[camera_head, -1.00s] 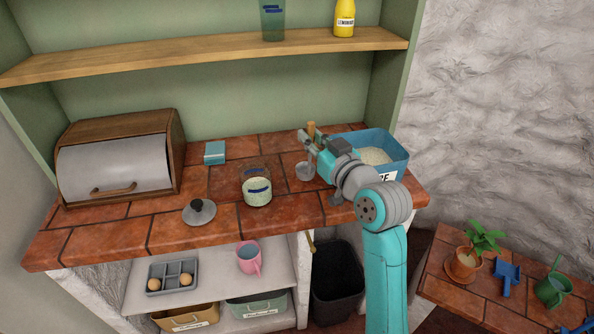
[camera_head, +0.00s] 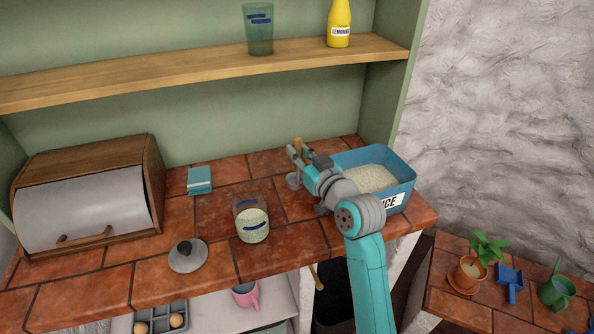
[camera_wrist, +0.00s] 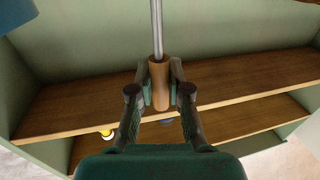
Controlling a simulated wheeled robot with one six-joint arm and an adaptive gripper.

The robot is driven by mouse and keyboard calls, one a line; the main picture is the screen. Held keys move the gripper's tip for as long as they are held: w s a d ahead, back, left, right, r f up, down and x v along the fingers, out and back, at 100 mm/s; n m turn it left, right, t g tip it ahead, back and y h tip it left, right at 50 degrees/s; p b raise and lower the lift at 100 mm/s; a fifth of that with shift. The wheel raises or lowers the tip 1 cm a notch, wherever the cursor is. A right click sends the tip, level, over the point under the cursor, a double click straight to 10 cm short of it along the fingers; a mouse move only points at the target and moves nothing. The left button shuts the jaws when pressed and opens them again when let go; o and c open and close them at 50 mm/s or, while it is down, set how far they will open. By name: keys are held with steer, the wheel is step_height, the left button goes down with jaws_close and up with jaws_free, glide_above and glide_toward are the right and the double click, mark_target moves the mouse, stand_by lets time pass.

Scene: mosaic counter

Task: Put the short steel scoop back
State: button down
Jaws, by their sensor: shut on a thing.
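The short scoop has a wooden handle (camera_head: 298,147) and a steel bowl (camera_head: 293,181), left of the blue rice tub. My gripper (camera_head: 309,165) is shut on it. In the wrist view my gripper (camera_wrist: 160,86) has its two fingers on either side of the wooden handle (camera_wrist: 158,70), and a thin steel shaft (camera_wrist: 156,25) runs up out of the picture. The bowl hangs low near the tiled counter (camera_head: 275,260); I cannot tell whether it touches. The blue tub (camera_head: 405,180) holds rice and stands beside my wrist.
A glass jar (camera_head: 251,228) with pale grains stands front left of my gripper, its likely lid (camera_head: 187,257) beside it. A small teal box (camera_head: 199,181) and a bread bin (camera_head: 85,200) are farther left. A wooden shelf (camera_head: 200,75) runs above the counter.

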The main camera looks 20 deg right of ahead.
glide_above(299, 187)
steer(key=shift+s+a+f, duration=0.1)
steer(key=shift+s+f, duration=0.05)
steer(key=shift+f, duration=1.05)
steer(key=shift+s+a+f, duration=0.1)
steer(key=shift+f, duration=1.15)
steer(key=c, duration=1.1)
jaws_free()
steer(key=v, duration=1.2)
